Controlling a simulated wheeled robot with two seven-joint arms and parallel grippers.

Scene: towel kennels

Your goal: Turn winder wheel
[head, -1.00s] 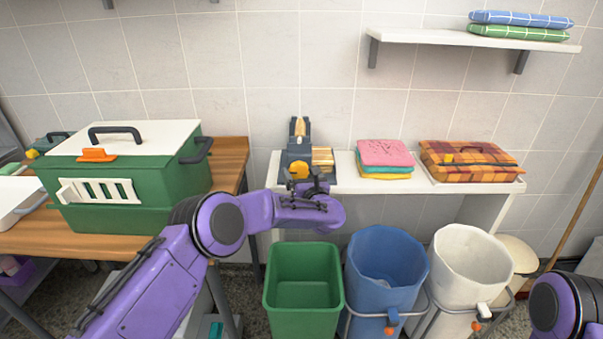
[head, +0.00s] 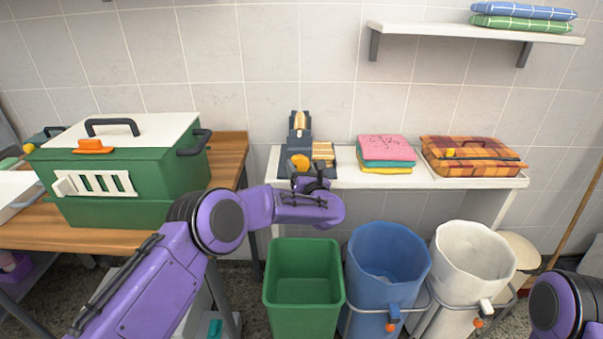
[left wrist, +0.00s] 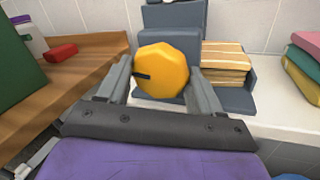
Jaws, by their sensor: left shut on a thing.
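The winder (head: 298,130) is a dark grey-blue device standing on the white shelf table against the tiled wall. Its yellow wheel (head: 300,163) faces me; in the left wrist view the wheel (left wrist: 163,71) is a faceted disc with a dark slot on its left side. My left gripper (head: 309,180) is at the front of the winder, its two grey fingers (left wrist: 163,82) on either side of the wheel, shut on it. A striped tan bundle (left wrist: 226,58) lies on the winder's right part. Of my right arm only a purple link shows at the lower right; its gripper is out of view.
Folded pink, teal and yellow towels (head: 386,152) and an orange plaid case (head: 470,157) lie right of the winder. A green kennel (head: 120,170) stands on the wooden table at left. Green (head: 303,290), blue (head: 388,265) and white (head: 470,265) bins stand below.

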